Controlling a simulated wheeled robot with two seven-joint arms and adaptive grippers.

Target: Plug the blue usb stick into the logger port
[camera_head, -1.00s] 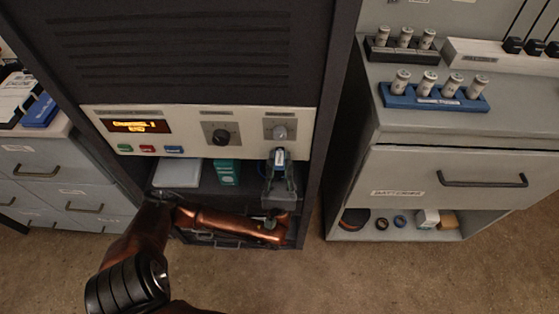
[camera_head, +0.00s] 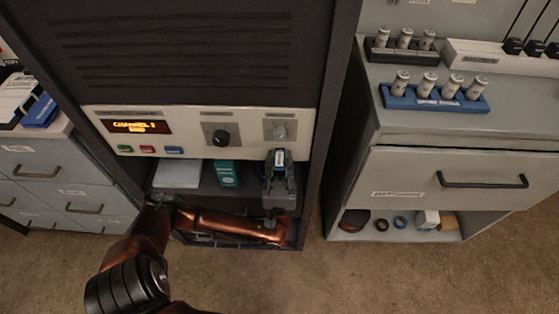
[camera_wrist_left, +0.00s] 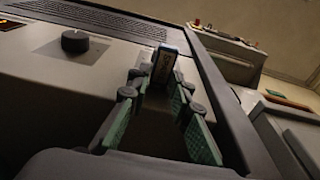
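The blue usb stick (camera_head: 280,157) has a pale label and is at the right end of the cream console panel. In the left wrist view the stick (camera_wrist_left: 165,63) stands at the panel face, between and just beyond the fingertips. My left gripper (camera_head: 279,162) is around the stick with its fingers spread. Its green-padded fingers (camera_wrist_left: 161,88) show a gap on the sides of the stick. The logger port is not clearly seen; the stick and gripper cover that area, so I cannot tell how deep the stick sits. My right gripper is out of view.
Below, a shelf holds a teal box (camera_head: 226,173). A grey drawer cabinet (camera_head: 450,165) with a blue fuse rack (camera_head: 433,98) stands right.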

